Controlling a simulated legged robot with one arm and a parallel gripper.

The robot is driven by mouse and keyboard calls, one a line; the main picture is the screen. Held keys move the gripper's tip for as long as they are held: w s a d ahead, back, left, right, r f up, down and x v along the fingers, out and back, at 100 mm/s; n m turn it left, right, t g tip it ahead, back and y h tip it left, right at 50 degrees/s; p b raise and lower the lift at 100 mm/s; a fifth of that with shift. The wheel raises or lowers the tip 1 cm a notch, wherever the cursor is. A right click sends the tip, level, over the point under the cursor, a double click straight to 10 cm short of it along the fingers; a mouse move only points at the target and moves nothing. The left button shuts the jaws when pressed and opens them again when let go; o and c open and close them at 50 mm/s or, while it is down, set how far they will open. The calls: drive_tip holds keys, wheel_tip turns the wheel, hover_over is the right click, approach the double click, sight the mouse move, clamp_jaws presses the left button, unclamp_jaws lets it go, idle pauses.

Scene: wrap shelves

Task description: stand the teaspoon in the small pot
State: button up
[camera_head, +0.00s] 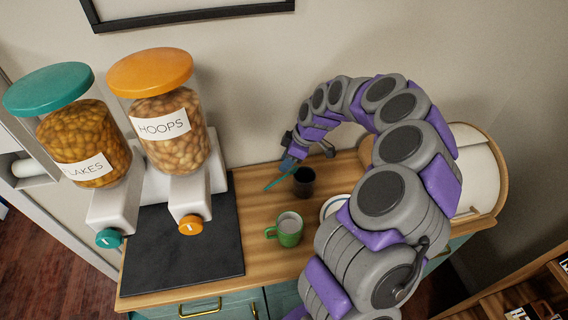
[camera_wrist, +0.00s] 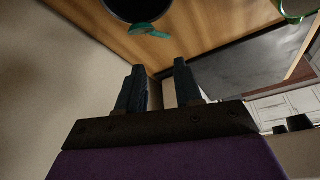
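The small pot (camera_head: 304,188) is a dark cup standing on the wooden counter near the wall. Its dark round shape also shows at the top edge of the wrist view (camera_wrist: 138,8). The teal teaspoon (camera_head: 277,181) slants down to the left beside the pot's rim, below my gripper. In the wrist view the teaspoon (camera_wrist: 148,30) overlaps the pot's near rim; I cannot tell whether part of it is inside. My gripper (camera_head: 294,161) is above the pot. Its two dark fingers (camera_wrist: 159,75) are apart, with nothing visible between them.
A green mug (camera_head: 289,236) stands in front of the pot, and a white dish (camera_head: 332,208) is partly hidden behind my arm. Two cereal dispensers (camera_head: 165,125) stand at the left by a dark mat (camera_head: 180,250). A bread bin (camera_head: 478,170) is at the right.

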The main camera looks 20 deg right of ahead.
drive_tip(key=p+v, duration=0.1)
drive_tip(key=v, duration=0.8)
drive_tip(key=s+a+r+m+g+h, duration=0.1)
drive_tip(key=s+a+r, duration=0.3)
drive_tip(key=s+a, duration=0.35)
drive_tip(key=s+a+r+m+g, duration=0.1)
drive_tip(key=s+a+r, duration=0.3)
drive_tip(key=s+a, duration=0.3)
drive_tip(key=s+a+f+m+g+h, duration=0.1)
drive_tip(key=s+m, duration=0.8)
drive_tip(key=s, duration=1.1)
drive_tip(key=shift+s+f+g+h, duration=0.35)
drive_tip(key=shift+f+g+h, duration=0.35)
drive_tip(key=shift+f+h, duration=0.25)
drive_tip(key=shift+o, duration=0.6)
drive_tip(key=shift+w+r, duration=0.1)
